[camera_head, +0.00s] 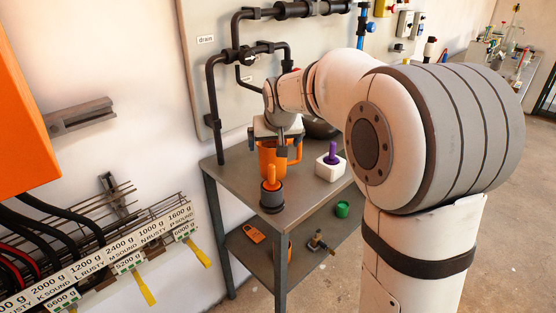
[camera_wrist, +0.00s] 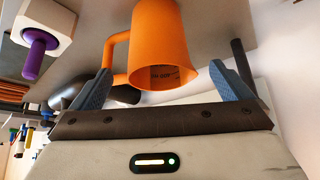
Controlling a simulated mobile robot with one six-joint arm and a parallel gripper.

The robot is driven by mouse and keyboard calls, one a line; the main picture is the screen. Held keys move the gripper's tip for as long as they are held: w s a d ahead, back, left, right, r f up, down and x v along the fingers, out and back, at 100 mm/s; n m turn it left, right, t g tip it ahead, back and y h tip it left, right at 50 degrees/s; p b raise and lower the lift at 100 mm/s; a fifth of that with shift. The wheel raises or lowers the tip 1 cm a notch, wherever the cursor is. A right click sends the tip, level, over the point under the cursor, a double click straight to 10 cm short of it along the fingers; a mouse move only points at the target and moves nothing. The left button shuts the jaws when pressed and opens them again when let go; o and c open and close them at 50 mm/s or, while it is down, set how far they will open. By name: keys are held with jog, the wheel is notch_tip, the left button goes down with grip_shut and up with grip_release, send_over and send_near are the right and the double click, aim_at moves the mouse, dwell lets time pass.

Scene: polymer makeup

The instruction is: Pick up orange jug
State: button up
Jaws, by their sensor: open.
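The orange jug (camera_head: 268,158) stands on the grey table, its handle on the right in the head view. My gripper (camera_head: 276,140) is directly above it, pointing down, and covers part of its rim. In the wrist view, the jug (camera_wrist: 165,40) shows its open mouth toward the camera, with its handle on the left. My gripper's two blue fingers (camera_wrist: 160,70) are spread apart, one toward each side of the jug. The frames do not clearly show whether either finger touches the jug or its handle.
A white block with a purple peg (camera_head: 331,165) is to the right. A dark round object (camera_head: 320,129) is behind. Black pipes (camera_head: 217,110) run along the wall panel beside the table.

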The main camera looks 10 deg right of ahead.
jog(key=x, duration=0.6)
jog(key=shift+w+d+f, duration=0.1)
jog(key=shift+w+d, duration=0.05)
jog(key=shift+c, duration=0.2)
jog(key=c, duration=1.2)
jog(key=shift+c, duration=1.1)
